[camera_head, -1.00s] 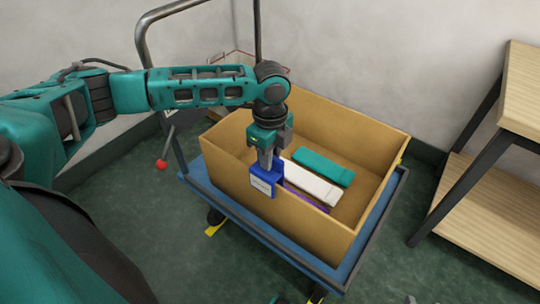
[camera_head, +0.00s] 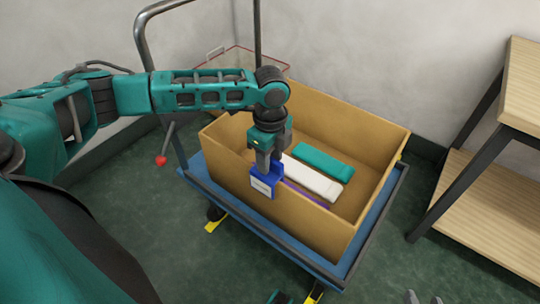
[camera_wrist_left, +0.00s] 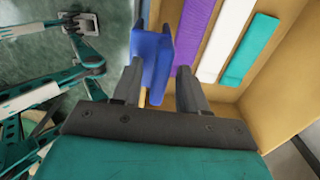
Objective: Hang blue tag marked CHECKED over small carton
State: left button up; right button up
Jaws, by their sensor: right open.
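The blue tag (camera_head: 263,187) with a pale label sits over the near wall of the tan carton (camera_head: 310,215), toward its left end. Its label faces outward; the writing is too small to read. My left gripper (camera_head: 268,165) points down at the tag. In the left wrist view its fingers (camera_wrist_left: 162,80) stand apart, with the blue tag (camera_wrist_left: 152,50) between them, close to the left finger. Whether the fingers touch it I cannot tell. The tips of my right gripper (camera_head: 424,298) show apart and empty at the bottom edge.
Teal (camera_head: 324,160), white (camera_head: 312,178) and purple (camera_head: 307,194) strips lie in the carton. The carton stands on a blue cart (camera_head: 290,250) with a grey handle (camera_head: 142,40). A wooden shelf unit (camera_head: 485,205) stands at right. Open floor lies in front.

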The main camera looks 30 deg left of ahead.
pick_arm(q)
jog(key=shift+o, duration=0.6)
jog(key=shift+r, duration=0.1)
